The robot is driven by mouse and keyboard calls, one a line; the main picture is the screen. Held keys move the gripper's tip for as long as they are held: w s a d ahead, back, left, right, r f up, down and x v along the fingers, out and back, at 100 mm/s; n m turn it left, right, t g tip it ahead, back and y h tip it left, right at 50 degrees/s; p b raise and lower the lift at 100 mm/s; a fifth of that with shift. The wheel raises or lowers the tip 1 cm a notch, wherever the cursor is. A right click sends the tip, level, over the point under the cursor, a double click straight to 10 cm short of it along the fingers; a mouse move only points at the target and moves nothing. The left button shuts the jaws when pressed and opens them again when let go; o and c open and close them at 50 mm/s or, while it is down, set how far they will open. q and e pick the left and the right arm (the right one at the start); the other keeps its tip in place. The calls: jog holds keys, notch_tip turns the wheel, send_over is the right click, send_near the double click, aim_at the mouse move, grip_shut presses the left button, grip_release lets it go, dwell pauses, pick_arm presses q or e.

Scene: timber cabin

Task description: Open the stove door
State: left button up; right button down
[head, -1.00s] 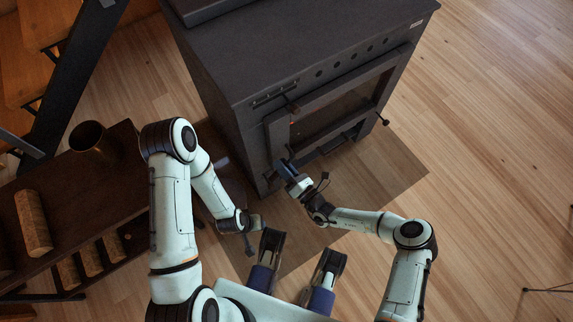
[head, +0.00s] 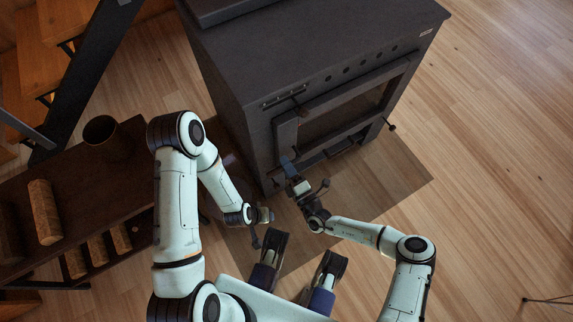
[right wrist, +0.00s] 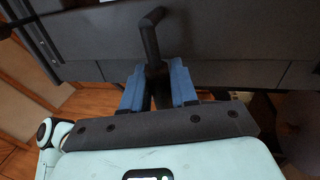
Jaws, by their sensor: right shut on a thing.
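The dark stove (head: 310,60) stands ahead of me, its front facing down and right in the head view. Its door (head: 345,107) has a framed, dark window; I cannot tell whether it stands slightly ajar. My right gripper (head: 288,164) is at the lower left corner of the stove front. In the right wrist view, its blue fingers (right wrist: 158,88) are shut on a black bent handle (right wrist: 150,40), whose upper end sticks out above them. My left gripper (head: 264,215) hangs to the left of the right one, apart from the stove; its jaws are unclear.
A dark wooden bench (head: 130,180) on the left carries a round pot (head: 101,131) and a log (head: 44,211), with more logs below. A black metal post (head: 85,85) rises behind it. A floor plate (head: 395,175) lies before the stove. The wooden floor at right (head: 490,130) is mostly clear.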

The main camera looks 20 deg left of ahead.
dwell(0.5)
pick_arm(q)
jog(key=s+a+f+g+b, duration=0.1)
jog(key=s+f+b, duration=0.2)
jog(key=s+f, duration=0.1)
jog(key=shift+s+f+g, duration=0.35)
jog(key=shift+f+g, duration=0.05)
jog(key=shift+f, duration=0.15)
pick_arm(e)
jog(key=s+d+n+g+y, duration=0.1)
jog(key=s+d+n+g, duration=0.1)
jog(key=d, duration=1)
jog(key=s+d+n+g+y, duration=0.1)
jog(key=s+d+g, duration=0.3)
jog(key=d, duration=0.8)
jog(key=shift+s+d+n+y, duration=0.3)
jog(key=shift+s+n+y, duration=0.15)
jog(key=shift+s, duration=0.65)
jog(key=shift+r, duration=0.1)
jog(key=c, duration=1)
grip_release()
